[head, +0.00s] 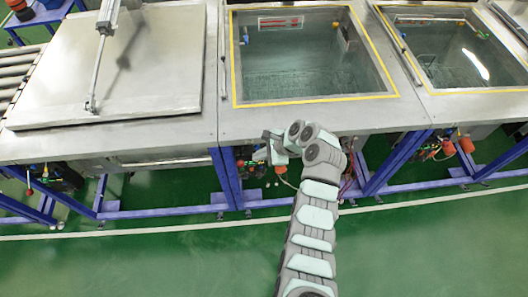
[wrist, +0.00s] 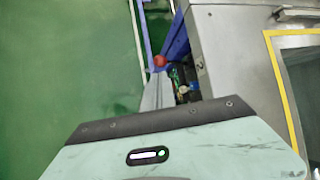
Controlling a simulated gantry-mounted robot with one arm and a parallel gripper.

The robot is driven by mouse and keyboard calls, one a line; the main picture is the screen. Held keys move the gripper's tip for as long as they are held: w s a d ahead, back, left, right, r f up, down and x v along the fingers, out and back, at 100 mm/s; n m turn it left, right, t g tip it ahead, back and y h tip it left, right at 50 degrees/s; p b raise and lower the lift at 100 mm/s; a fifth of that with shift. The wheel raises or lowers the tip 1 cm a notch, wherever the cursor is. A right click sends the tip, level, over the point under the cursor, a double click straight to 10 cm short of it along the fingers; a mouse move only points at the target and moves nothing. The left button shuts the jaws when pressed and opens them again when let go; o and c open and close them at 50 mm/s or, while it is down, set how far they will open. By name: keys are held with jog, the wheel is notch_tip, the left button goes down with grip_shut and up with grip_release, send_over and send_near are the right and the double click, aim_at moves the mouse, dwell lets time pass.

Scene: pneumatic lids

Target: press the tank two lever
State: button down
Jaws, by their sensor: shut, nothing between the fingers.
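Tank two (head: 310,98) is the middle tank, with a glass-like top edged in yellow. Its yellow edge also shows at the right of the wrist view (wrist: 286,95). In the wrist view, a small red ball knob (wrist: 160,61) stands beside a blue leg below the tank's front; I cannot tell for certain that it is the tank two lever. In the head view, a small reddish spot (head: 240,163) shows just left of my gripper. My gripper (head: 268,146) is shut and empty in front of tank two's lower front.
A tank with a closed steel lid (head: 150,65) stands at the left. Another yellow-edged tank (head: 450,55) stands at the right. Blue frame legs (head: 226,178) and fittings lie under the tanks. The green floor (head: 150,265) in front is clear.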

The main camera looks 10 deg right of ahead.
aim_at(243, 163)
jog(key=x, duration=0.8)
jog(key=shift+w, duration=0.1)
jog(key=shift+f, duration=0.15)
